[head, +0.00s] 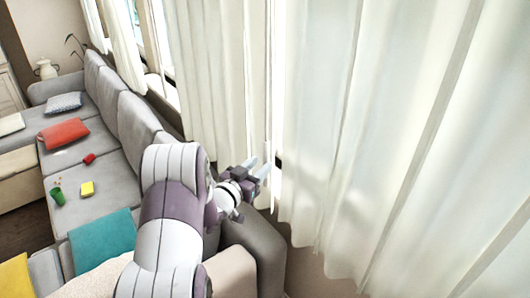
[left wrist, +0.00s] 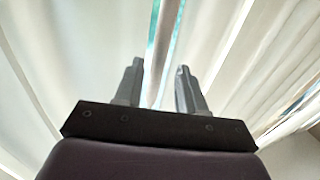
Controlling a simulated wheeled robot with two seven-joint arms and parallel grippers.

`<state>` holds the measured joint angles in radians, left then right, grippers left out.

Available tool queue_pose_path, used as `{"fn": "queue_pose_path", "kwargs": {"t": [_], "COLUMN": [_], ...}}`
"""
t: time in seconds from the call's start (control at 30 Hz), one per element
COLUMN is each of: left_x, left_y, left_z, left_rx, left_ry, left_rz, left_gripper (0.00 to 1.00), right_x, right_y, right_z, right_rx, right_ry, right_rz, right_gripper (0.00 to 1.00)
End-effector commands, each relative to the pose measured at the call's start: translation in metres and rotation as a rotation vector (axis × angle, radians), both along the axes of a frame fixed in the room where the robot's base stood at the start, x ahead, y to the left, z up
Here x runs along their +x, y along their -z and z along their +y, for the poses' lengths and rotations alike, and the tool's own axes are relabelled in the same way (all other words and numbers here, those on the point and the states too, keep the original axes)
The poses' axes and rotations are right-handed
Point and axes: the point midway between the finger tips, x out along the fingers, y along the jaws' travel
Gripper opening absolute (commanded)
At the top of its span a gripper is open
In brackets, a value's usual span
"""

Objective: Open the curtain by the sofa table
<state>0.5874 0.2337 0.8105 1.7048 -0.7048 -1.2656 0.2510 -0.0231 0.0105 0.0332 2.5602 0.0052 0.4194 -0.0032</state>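A long white curtain (head: 400,120) hangs in folds across the right half of the head view. A second pale curtain panel (head: 215,80) hangs left of it, with a narrow bright gap between the two. My left gripper (head: 258,166) is by this gap, in front of the curtains. In the left wrist view my left gripper (left wrist: 158,78) has its two fingers apart. Pale curtain cloth (left wrist: 90,50) and a thin teal-edged strip show beyond and between the fingers; whether cloth lies between them is unclear. I cannot make out the sofa table. My right gripper is out of view.
A grey sofa (head: 110,185) runs along the window on the left, with a red cushion (head: 63,132), a teal cloth (head: 102,238), a green cup (head: 58,195) and a yellow block (head: 87,189) on it. A white vase (head: 46,69) stands beyond.

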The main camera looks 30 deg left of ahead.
Motion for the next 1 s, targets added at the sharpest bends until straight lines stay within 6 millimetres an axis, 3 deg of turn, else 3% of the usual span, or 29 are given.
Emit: {"fn": "queue_pose_path", "kwargs": {"t": [0.2,0.57,0.6,0.7,1.0], "left_x": [0.029,0.035,0.035,0.035,0.035], "left_y": [-0.002,0.000,0.000,0.000,0.001], "left_z": [-0.003,-0.003,-0.003,-0.003,-0.004], "left_rx": [0.001,0.000,0.000,0.000,0.001], "left_ry": [0.001,-0.001,-0.001,-0.001,0.000], "left_rz": [0.000,0.000,0.000,0.000,0.000], "left_gripper": [0.40,0.40,0.27,0.00,0.00], "right_x": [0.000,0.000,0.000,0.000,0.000], "right_y": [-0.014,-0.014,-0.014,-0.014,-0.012], "right_z": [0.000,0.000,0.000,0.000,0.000], "right_rx": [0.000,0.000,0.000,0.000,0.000], "right_ry": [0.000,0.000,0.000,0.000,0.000], "right_rz": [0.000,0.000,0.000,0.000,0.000], "right_gripper": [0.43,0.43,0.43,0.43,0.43]}}
